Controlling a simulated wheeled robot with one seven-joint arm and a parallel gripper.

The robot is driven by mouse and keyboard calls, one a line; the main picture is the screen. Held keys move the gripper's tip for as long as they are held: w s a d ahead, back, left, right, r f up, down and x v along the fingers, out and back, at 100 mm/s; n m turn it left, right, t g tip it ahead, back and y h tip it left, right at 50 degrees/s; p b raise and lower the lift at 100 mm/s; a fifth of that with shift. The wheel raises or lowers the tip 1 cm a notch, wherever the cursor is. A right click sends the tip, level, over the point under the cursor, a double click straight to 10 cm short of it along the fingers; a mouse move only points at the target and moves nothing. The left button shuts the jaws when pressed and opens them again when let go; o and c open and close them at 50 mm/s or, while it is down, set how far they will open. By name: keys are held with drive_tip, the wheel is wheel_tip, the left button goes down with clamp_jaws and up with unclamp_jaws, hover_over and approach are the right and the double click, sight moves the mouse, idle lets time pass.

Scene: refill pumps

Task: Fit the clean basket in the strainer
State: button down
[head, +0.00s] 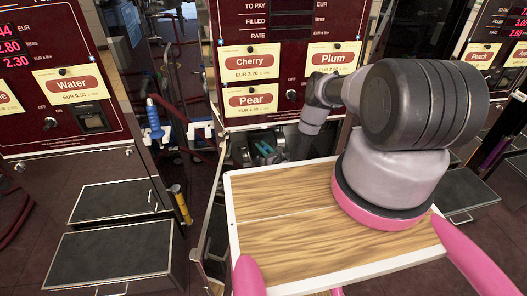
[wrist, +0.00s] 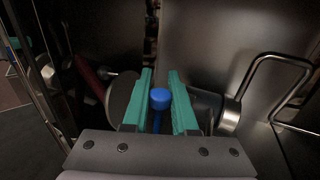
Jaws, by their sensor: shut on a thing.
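My gripper (wrist: 160,80) has two teal fingers closed around a small blue round-headed piece (wrist: 160,98). I cannot tell whether this piece belongs to the basket. Left of the fingers is a dark grey disc (wrist: 122,97), partly hidden by the left finger. Right of them is a metallic cylinder with a bright end ring (wrist: 229,117), perhaps part of the strainer. No basket mesh is clear to see. In the head view my gripper (head: 265,149) is inside the dark open cabinet below the Cherry and Pear labels, partly in shadow.
A bent metal handle (wrist: 262,75) stands out at the right in the wrist view, and a reddish hose (wrist: 92,78) is at the left. Cabinet walls are close around my gripper.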

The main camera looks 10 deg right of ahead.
drive_tip(key=shift+w, duration=2.7)
drive_tip(key=shift+s+d, duration=0.15)
drive_tip(key=shift+s, duration=0.1)
drive_tip(key=c, duration=0.6)
unclamp_jaws()
drive_tip(key=v, duration=1)
drive_tip(key=shift+s+d+f, duration=0.1)
drive_tip(key=shift+s+d, duration=0.05)
drive_tip(key=shift+s, duration=0.2)
